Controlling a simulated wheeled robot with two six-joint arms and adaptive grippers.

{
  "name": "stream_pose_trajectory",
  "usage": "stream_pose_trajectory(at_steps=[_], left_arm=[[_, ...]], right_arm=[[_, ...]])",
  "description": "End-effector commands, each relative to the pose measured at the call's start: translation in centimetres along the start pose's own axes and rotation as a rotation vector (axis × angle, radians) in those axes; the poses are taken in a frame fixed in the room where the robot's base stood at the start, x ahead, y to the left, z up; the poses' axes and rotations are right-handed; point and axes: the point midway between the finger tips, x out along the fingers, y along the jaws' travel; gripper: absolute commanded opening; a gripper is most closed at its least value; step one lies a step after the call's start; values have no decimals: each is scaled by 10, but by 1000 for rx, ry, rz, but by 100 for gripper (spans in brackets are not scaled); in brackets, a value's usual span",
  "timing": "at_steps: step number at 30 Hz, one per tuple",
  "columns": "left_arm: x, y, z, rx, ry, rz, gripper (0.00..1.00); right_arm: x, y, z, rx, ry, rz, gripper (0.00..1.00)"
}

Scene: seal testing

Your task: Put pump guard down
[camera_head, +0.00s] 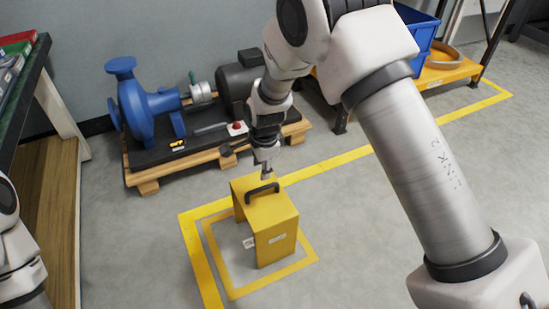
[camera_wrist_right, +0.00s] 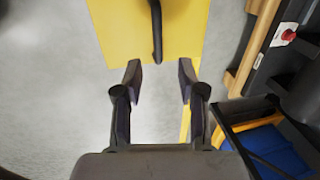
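The yellow pump guard (camera_head: 278,235) stands upright on the floor inside a small yellow-outlined square (camera_head: 236,293). Its dark handle (camera_head: 262,190) is on top. In the right wrist view the guard's yellow top (camera_wrist_right: 120,30) and handle (camera_wrist_right: 157,35) lie just beyond the fingertips. My right gripper (camera_head: 266,172) is just above the guard near the handle. In the wrist view the right gripper (camera_wrist_right: 161,75) has its fingers apart with nothing between the tips, and the handle is roughly in line with the gap. My left gripper is out of view; only part of that arm shows at lower left.
A blue pump (camera_head: 140,108) and dark motor (camera_head: 235,82) sit on a wooden pallet (camera_head: 150,187) behind the guard. A workbench (camera_head: 35,85) stands at left. A blue bin (camera_head: 420,35) and yellow platform (camera_head: 450,72) are back right. Floor right of the guard is clear.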

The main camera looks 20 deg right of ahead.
Motion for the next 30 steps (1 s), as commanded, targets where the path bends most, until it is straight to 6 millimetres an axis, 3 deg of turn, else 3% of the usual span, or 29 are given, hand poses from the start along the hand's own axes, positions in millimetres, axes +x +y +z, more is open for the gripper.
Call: stream_pose_trajectory(at_steps=[5, 8, 11, 12, 14, 15, 18, 21, 24, 30], left_arm=[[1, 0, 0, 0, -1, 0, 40], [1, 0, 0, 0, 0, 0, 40], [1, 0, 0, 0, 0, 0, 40], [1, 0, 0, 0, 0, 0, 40], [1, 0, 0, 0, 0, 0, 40], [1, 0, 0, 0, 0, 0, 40], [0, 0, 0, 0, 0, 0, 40], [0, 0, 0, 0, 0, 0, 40], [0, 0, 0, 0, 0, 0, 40], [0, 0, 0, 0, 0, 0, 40]], right_arm=[[3, 3, -1, -9, 1, 4, 40], [30, 30, -8, -111, 7, 28, 40], [81, 97, -22, -371, 10, 76, 40], [100, 133, -28, -509, 4, 97, 40], [123, 191, -34, -733, -16, 129, 40], [132, 230, -37, -883, -36, 144, 40], [137, 312, -38, -1223, -98, 162, 40], [130, 355, -37, -1425, -138, 155, 40], [128, 365, -36, -1493, -147, 145, 40], [128, 364, -36, -1494, -144, 143, 40]])
